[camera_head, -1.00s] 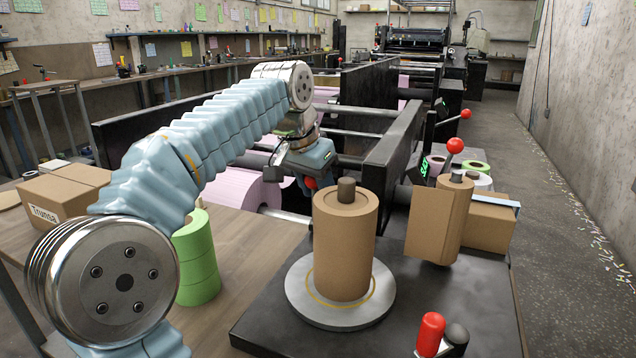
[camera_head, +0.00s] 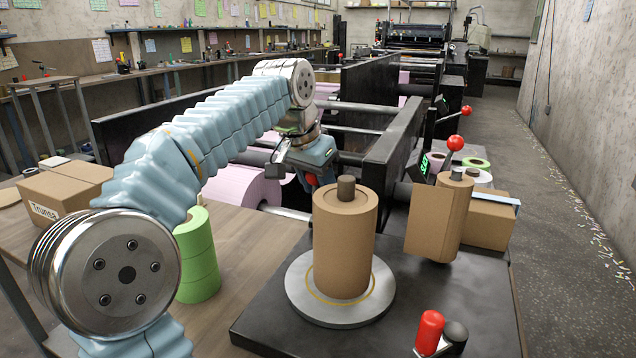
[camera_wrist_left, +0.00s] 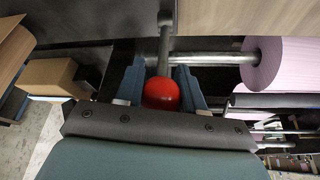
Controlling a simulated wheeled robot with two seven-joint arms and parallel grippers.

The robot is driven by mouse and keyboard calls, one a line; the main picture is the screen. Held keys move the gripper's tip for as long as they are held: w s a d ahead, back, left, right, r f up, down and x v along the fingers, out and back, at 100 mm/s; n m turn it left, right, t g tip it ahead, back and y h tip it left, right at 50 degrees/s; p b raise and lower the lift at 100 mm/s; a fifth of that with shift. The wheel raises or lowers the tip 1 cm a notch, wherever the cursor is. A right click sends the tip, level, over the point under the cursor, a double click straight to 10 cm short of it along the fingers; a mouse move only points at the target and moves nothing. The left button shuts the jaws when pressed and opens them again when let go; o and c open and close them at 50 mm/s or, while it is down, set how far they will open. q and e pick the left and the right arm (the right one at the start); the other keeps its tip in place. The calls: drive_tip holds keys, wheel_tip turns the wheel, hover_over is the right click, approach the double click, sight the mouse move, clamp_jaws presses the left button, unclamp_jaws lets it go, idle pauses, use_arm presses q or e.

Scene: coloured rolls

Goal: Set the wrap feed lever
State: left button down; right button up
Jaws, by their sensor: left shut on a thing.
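My left gripper (camera_head: 311,176) reaches past the brown roll to a lever with a red ball knob. In the left wrist view the fingers (camera_wrist_left: 160,88) are on both sides of the red knob (camera_wrist_left: 161,94), shut on it. The lever's grey rod (camera_wrist_left: 165,48) runs from the knob to a dark panel. In the head view the knob (camera_head: 311,180) shows only as a small red patch under the gripper; the rod is hidden there. No label shows which lever this is. My right gripper is not in view.
A brown roll (camera_head: 345,245) stands on a round grey plate (camera_head: 340,318) close by the left gripper. Other red-ball levers (camera_head: 455,143) stand to the right, and a red knob (camera_head: 430,330) is at the front. Green rolls (camera_head: 197,260) stand under my left arm.

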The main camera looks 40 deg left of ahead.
use_arm(q)
drive_tip(key=shift+f, duration=0.35)
drive_tip(key=c, duration=0.7)
unclamp_jaws()
drive_tip(key=shift+w, duration=0.1)
drive_tip(key=shift+r, duration=0.1)
drive_tip(key=v, duration=1.4)
drive_tip(key=shift+w+p, duration=0.1)
drive_tip(key=shift+p, duration=0.3)
